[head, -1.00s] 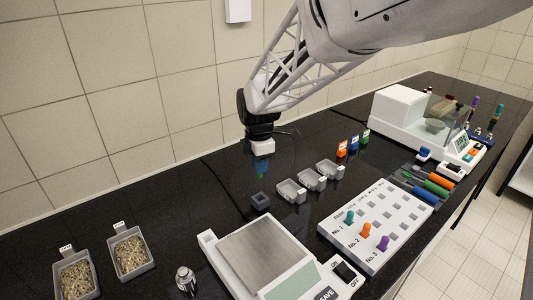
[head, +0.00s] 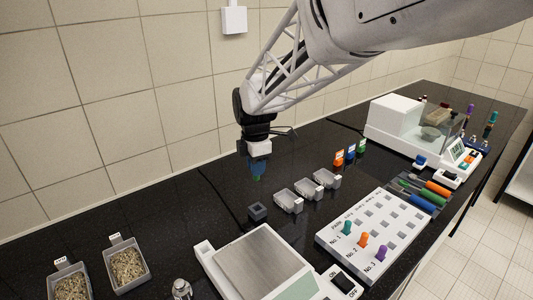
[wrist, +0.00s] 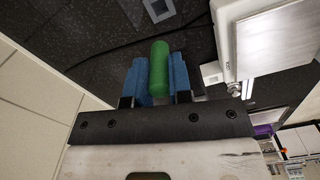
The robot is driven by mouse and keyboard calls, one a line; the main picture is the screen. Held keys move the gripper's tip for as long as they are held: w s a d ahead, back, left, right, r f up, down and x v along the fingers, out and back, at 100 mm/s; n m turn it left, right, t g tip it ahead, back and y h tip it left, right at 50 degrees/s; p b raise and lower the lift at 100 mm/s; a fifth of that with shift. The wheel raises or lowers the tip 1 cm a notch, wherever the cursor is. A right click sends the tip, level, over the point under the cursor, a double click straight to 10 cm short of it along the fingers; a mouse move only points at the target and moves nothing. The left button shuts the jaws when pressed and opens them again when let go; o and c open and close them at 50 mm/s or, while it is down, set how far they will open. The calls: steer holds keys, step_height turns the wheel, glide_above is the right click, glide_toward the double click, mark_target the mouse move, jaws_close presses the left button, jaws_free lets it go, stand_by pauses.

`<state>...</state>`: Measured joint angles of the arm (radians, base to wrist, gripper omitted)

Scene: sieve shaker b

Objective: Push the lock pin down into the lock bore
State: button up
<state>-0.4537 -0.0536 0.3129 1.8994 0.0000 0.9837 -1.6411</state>
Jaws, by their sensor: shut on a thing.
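My gripper (head: 256,172) is above the counter, with its blue fingers pointing down. In the wrist view, the fingers (wrist: 160,78) are shut on a green cylindrical pin (wrist: 159,68), which I take to be the lock pin.
Several small grey trays (head: 289,201) stand right of the block. A balance (head: 256,262) is in front, a white peg board (head: 373,232) to its right. Filled tubs (head: 127,266) are at left. The tiled wall is behind; the counter left of the block is clear.

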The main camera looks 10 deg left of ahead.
steer(key=shift+r, duration=0.45)
steer(key=shift+a, duration=0.1)
steer(key=s+a, duration=0.5)
steer(key=s, duration=0.4)
steer(key=s+a+f, duration=0.1)
steer(key=s+a, duration=0.4)
steer(key=s, duration=0.4)
steer(key=shift+s+a, duration=0.3)
steer(key=shift+f, duration=0.15)
steer(key=shift+f, duration=3.85)
steer(key=shift+f, duration=1.1)
